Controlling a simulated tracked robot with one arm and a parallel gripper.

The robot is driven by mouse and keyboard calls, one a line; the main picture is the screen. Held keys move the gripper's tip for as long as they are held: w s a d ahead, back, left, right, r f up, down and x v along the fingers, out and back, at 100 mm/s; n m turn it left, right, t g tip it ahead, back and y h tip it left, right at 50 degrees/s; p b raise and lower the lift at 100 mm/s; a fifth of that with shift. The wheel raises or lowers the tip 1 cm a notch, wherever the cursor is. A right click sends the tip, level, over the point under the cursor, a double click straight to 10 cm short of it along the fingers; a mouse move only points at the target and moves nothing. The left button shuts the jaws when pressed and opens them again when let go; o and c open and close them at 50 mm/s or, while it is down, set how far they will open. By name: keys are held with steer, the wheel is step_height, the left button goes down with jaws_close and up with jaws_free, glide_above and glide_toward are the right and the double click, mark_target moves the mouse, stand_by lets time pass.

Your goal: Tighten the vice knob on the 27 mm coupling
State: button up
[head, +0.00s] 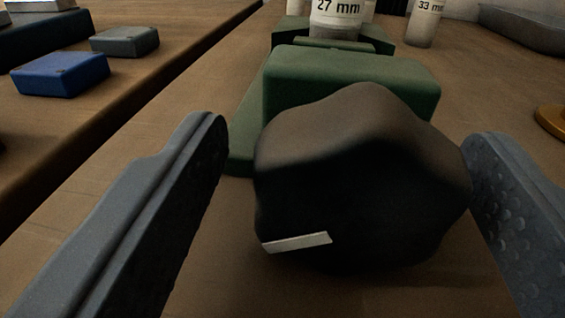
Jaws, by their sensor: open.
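The dark lobed vice knob (365,185) fills the middle of the view, with a white mark on its face at the lower left. My gripper (345,170) is open, one finger on each side of the knob. The left finger stands apart from it; the right finger looks very close to its right edge, and I cannot tell whether they touch. The green vice (350,75) is behind the knob. The white 27 mm coupling (337,18) stands at the vice's far end, its top cut off by the frame and its base partly hidden by the vice.
A white 33 mm piece (422,25) stands behind to the right. A blue block (60,73) and a grey block (124,41) lie at the left, beyond a dark gap. A brass-coloured round part (552,122) is at the right edge. Bare wooden surface lies around the vice.

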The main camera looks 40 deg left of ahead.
stand_by(0.3)
steer(key=p+v, duration=0.1)
steer(key=v, duration=1.2)
steer(key=shift+s+d+p, duration=0.25)
steer(key=shift+s+p, duration=0.05)
steer(key=shift+p, duration=0.1)
